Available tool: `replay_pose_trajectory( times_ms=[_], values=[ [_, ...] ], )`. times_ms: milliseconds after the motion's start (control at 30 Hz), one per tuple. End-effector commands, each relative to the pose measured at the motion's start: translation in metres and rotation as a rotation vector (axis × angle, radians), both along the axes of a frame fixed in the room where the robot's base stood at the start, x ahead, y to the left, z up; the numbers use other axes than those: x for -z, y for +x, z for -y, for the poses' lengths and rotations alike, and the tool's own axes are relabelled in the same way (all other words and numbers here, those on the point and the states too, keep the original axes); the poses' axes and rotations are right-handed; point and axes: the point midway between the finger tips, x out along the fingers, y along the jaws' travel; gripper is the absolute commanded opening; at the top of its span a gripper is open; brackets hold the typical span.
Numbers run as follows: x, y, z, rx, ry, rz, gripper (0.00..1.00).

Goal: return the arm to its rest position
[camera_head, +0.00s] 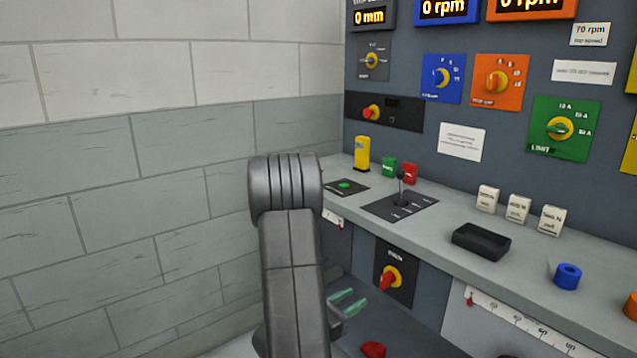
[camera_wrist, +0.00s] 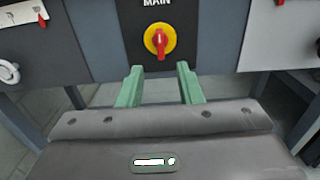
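My arm shows in the head view as a dark grey link rising from the bottom centre and bent at the top, left of the console. My gripper (camera_head: 348,302) has green fingers, low in front of the console, partly hidden behind the arm. In the wrist view my gripper (camera_wrist: 161,80) shows both green fingers apart with nothing between them. Beyond the fingertips is the panel marked MAIN, with a red and yellow rotary switch (camera_wrist: 159,41). The same switch (camera_head: 390,277) is right of the gripper in the head view. I see a gap between fingers and switch.
The console shelf (camera_head: 445,240) carries a black tray (camera_head: 481,241), a lever (camera_head: 400,188), white labelled blocks (camera_head: 518,208) and a blue ring (camera_head: 567,276). A red object (camera_head: 373,349) lies low at the bottom. A block wall (camera_head: 130,180) stands at left.

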Motion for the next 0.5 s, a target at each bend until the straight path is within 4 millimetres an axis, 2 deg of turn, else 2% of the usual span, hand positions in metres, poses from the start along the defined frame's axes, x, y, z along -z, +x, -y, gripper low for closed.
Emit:
replay_pose_trajectory(
  times_ms=[500],
  values=[
    [0.0,0.043,0.057,0.003,0.0,0.003,0.33]
  ],
)
